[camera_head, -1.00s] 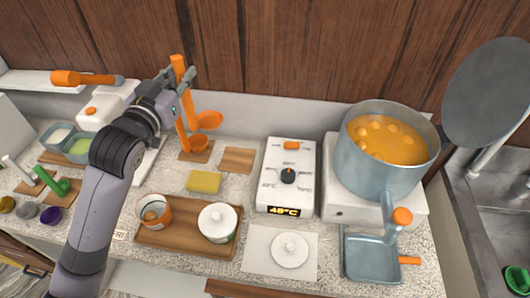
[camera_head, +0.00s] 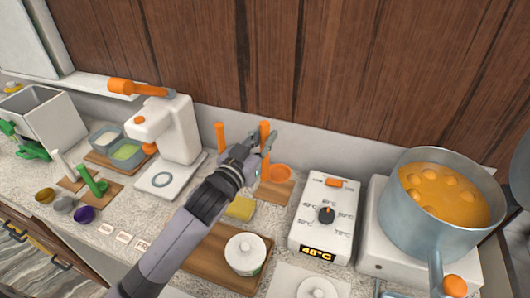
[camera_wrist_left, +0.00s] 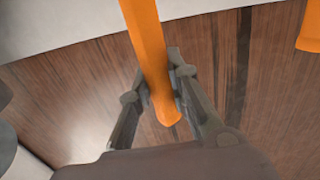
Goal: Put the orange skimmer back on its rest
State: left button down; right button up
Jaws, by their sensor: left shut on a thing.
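The orange skimmer's handle (camera_head: 264,133) stands nearly upright in my left gripper (camera_head: 261,143), which is shut on it. The wrist view also shows the handle (camera_wrist_left: 148,50) between the fingers (camera_wrist_left: 160,88). The skimmer's round orange head (camera_head: 280,172) is low, over a wooden rest (camera_head: 275,191) right of my arm. I cannot tell whether it touches the rest. A second orange handle (camera_head: 221,136) stands to the left, its lower part hidden by my arm; an orange piece (camera_wrist_left: 311,28) also shows in the wrist view. My right gripper is not in view.
A white temperature unit (camera_head: 323,220) and a large pot (camera_head: 437,240) stand right. A white machine (camera_head: 180,130) stands left. The wooden wall is close behind.

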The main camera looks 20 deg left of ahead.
pick_arm(q)
notch_tip(320, 180, down, 5)
jog(key=shift+r, duration=0.1)
dwell(0.4)
jog(key=shift+f, duration=0.3)
jog(key=c, duration=1.5)
grip_release()
jog(key=shift+r, duration=0.1)
